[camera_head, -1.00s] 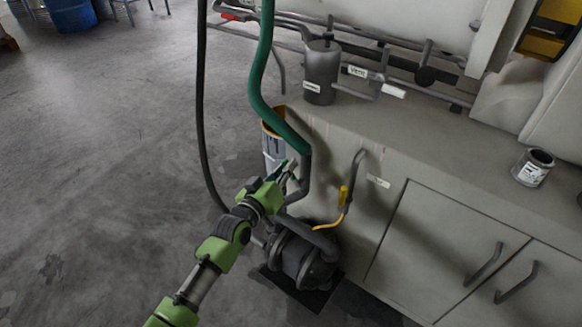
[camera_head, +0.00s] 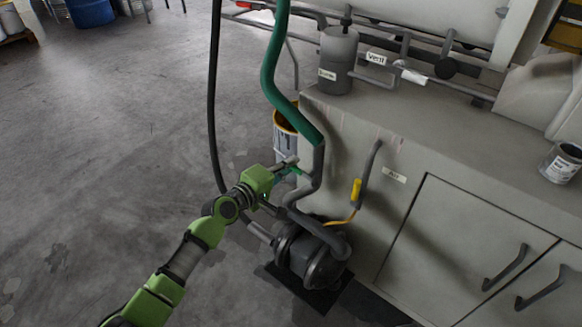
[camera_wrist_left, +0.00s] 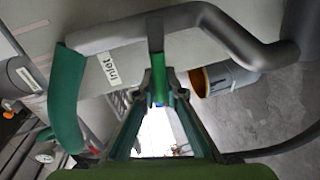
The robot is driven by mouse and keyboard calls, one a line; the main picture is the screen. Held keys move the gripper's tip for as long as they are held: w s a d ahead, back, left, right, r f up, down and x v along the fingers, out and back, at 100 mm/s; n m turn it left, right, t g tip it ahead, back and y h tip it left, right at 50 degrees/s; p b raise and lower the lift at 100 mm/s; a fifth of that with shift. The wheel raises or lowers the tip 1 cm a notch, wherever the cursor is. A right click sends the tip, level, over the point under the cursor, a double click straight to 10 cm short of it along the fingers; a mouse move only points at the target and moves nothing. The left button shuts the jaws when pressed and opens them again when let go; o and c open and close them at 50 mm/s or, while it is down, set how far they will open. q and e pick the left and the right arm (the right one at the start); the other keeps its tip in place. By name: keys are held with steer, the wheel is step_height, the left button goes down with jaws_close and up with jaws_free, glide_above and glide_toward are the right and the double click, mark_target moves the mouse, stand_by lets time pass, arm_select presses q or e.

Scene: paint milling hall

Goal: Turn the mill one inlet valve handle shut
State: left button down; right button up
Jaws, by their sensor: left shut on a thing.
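The inlet valve handle (camera_wrist_left: 157,68) is a slim green lever. In the left wrist view it runs from the grey pipe (camera_wrist_left: 120,33) to between my left fingertips (camera_wrist_left: 160,92). My left gripper (camera_head: 286,166) is shut on the handle, beside the grey pipe below the green hose (camera_head: 272,85) in the head view. Only a small green bit of the handle (camera_head: 298,171) shows there, the rest hidden by the gripper. A white label reading "Inlet" (camera_wrist_left: 109,70) lies beside the pipe. In the wrist view the handle stands crosswise to the pipe. My right gripper is out of view.
A dark pump (camera_head: 308,258) sits on the floor below the gripper. A bucket (camera_head: 286,135) stands behind it. A yellow-handled valve (camera_head: 356,190) is on the grey cabinet (camera_head: 440,235) at right. A black cable (camera_head: 213,100) hangs at left; floor there is clear.

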arm_select(q)
steer(key=shift+f+n+b, duration=0.4)
steer(key=shift+f+n, duration=0.1)
steer(key=shift+n, duration=0.1)
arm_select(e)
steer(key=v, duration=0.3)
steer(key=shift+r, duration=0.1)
arm_select(q)
steer(key=c, duration=2.1)
jaws_free()
steer(key=shift+s, duration=0.1)
steer(key=v, duration=1.2)
steer(key=shift+w+a, duration=0.2)
steer(key=shift+f, duration=0.1)
